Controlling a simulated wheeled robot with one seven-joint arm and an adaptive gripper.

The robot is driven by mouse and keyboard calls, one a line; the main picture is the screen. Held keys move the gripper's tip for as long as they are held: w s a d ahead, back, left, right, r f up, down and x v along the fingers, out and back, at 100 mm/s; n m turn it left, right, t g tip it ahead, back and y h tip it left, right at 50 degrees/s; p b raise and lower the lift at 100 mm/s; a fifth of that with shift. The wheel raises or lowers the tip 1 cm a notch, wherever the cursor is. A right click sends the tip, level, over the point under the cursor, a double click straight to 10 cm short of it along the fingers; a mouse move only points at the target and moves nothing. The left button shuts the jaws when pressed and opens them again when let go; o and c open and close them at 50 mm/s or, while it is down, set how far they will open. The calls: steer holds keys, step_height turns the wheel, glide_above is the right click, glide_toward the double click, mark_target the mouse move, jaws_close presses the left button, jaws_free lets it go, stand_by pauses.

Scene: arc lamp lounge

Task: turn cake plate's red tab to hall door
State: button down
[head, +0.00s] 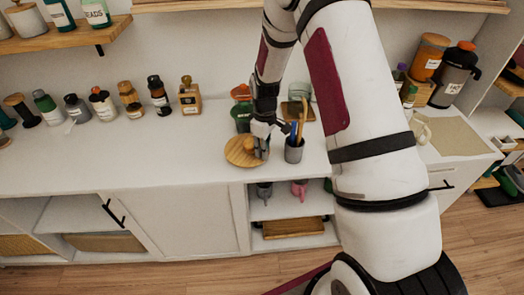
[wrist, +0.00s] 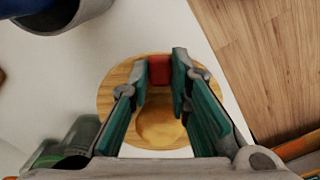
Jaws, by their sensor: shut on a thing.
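The cake plate (head: 239,151) is a round wooden disc on the white counter, below my arm in the head view. In the wrist view the plate (wrist: 115,87) lies under my gripper, with a round raised yellowish middle. The red tab (wrist: 159,69) stands at the plate's far edge in the wrist view. My gripper (wrist: 162,72) is shut on the red tab, one finger on each side. In the head view my gripper (head: 262,148) is over the plate's right part, and the tab is hidden there. I cannot make out a hall door in either view.
A grey cup with utensils (head: 294,150) stands close to the right of the plate. A green jar with a red top (head: 241,108) stands behind it. Several bottles and jars line the counter's back left. The counter's front left is clear. The wooden floor (wrist: 262,60) lies beyond the counter edge.

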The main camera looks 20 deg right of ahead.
steer(key=shift+w+d+n+b, duration=0.25)
steer(key=shift+w+d+n, duration=0.1)
steer(key=shift+n, duration=0.35)
steer(key=shift+w+d+n+b, duration=0.2)
steer(key=shift+w+d+n, duration=0.1)
steer(key=shift+n, duration=0.4)
steer(key=shift+w+d+n+b, duration=0.3)
steer(key=shift+w+n, duration=0.1)
steer(key=shift+n, duration=0.5)
steer(key=shift+w+d+n+b, duration=0.15)
steer(key=shift+w+n+b, duration=0.2)
steer(key=shift+n, duration=0.55)
steer(key=shift+w, duration=0.15)
steer(key=c, duration=1.5)
jaws_free()
step_height(320, 180, up, 12)
steer(key=shift+f, duration=0.1)
